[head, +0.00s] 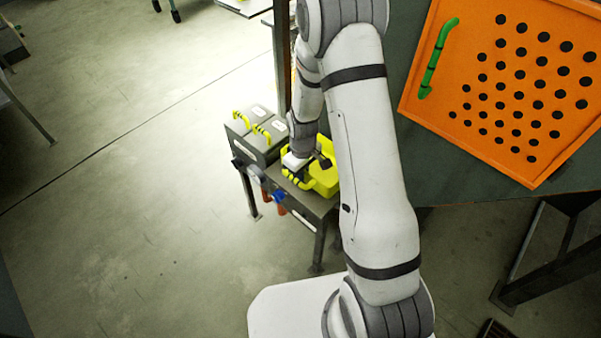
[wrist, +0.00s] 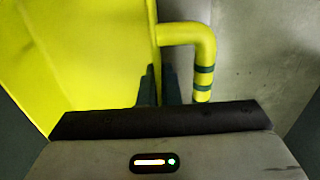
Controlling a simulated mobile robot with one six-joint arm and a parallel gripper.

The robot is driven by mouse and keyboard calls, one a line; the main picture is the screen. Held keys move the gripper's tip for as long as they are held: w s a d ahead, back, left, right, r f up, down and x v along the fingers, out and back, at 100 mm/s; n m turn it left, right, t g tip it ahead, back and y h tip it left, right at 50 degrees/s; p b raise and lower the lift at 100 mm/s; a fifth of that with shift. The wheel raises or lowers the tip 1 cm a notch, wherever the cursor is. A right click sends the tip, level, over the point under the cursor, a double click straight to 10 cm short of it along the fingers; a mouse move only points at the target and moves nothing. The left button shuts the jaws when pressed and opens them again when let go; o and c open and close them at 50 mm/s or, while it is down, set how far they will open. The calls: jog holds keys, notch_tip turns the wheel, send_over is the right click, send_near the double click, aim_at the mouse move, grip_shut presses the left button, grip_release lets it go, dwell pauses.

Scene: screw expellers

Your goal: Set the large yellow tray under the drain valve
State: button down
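The yellow tray (head: 326,179) sits on a dark metal stand, partly hidden by my arm. It has yellow handles with dark bands; one handle (wrist: 206,65) shows in the wrist view beside the tray's yellow wall. My gripper (head: 322,160) is over the tray in the head view. In the wrist view its two dark fingertips (wrist: 160,88) are at the wall's edge, just left of the handle, with a narrow gap between them. I cannot tell whether they grip the wall. No drain valve can be made out for certain.
Grey boxes (head: 243,126) with yellow handles stand left of the tray. Blue and red fittings (head: 279,198) are on the stand's (head: 308,201) front. An orange perforated panel (head: 475,55) lies on a dark surface at right.

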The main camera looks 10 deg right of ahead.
jog(key=shift+f, duration=0.25)
jog(key=c, duration=1.6)
grip_release()
jog(key=shift+r, duration=0.1)
jog(key=shift+c, duration=0.2)
notch_tip(320, 180, up, 12)
jog(key=shift+r+p, duration=0.2)
jog(key=shift+p, duration=0.5)
jog(key=s+d+r+m+t, duration=0.1)
jog(key=s+d+r+m, duration=0.1)
jog(key=s+r, duration=0.6)
notch_tip(320, 180, up, 4)
jog(key=shift+d+m, duration=0.25)
jog(key=shift+m, duration=0.45)
jog(key=shift+o, duration=0.4)
jog(key=s+r+m+t, duration=0.1)
jog(key=s+r+m, duration=0.2)
jog(key=s+r, duration=0.3)
jog(key=s, duration=0.5)
jog(key=shift+d+m, duration=0.3)
jog(key=shift+d, duration=0.1)
jog(key=shift+o, duration=1.2)
jog(key=shift+r, duration=0.1)
